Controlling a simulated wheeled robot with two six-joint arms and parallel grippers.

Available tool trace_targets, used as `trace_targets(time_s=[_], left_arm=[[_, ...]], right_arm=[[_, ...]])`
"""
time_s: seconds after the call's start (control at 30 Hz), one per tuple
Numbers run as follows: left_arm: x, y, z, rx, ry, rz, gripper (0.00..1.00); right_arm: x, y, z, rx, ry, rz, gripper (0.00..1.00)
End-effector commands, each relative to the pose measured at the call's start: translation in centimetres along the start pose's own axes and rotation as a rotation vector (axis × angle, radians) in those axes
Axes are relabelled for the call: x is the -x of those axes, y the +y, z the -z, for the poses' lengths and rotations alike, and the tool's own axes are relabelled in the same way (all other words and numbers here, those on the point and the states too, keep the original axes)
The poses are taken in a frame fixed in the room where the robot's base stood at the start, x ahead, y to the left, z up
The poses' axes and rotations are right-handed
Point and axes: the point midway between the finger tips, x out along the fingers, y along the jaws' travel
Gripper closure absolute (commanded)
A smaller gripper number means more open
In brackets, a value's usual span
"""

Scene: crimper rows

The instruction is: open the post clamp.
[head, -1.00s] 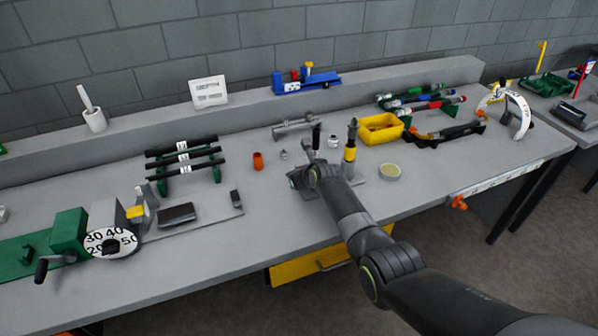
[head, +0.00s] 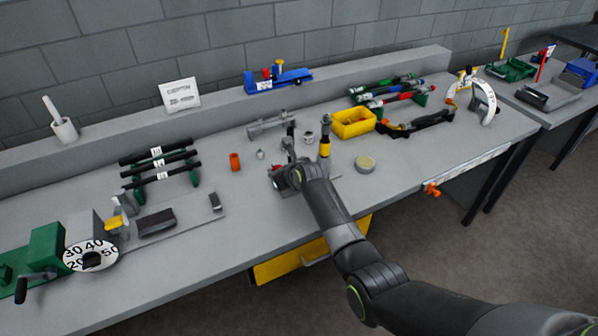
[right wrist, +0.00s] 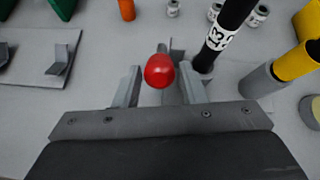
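A red ball knob (right wrist: 159,71), which looks like the end of the post clamp's lever, sits between the fingers of my right gripper (right wrist: 159,84) in the right wrist view. The fingers are open, with a gap visible on both sides of the knob. A black post with a white label (right wrist: 222,37) stands tilted just right of the fingers. In the head view my right gripper (head: 280,178) is low over the bench in front of this post (head: 290,138) and hides most of the clamp. My left gripper is out of view.
A yellow-banded post (head: 325,149) stands close on the right, also in the right wrist view (right wrist: 297,63). A round tin (head: 365,163) and yellow bin (head: 353,125) lie further right. An orange cylinder (head: 235,162) and small metal parts stand left and behind.

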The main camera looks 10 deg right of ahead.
Motion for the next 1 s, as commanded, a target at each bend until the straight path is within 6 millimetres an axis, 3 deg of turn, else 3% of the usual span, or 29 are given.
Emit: trace_targets(time_s=[1.0], left_arm=[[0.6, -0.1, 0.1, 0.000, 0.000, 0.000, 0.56]], right_arm=[[12.1, 0.0, 0.1, -0.001, 0.000, 0.001, 0.62]])
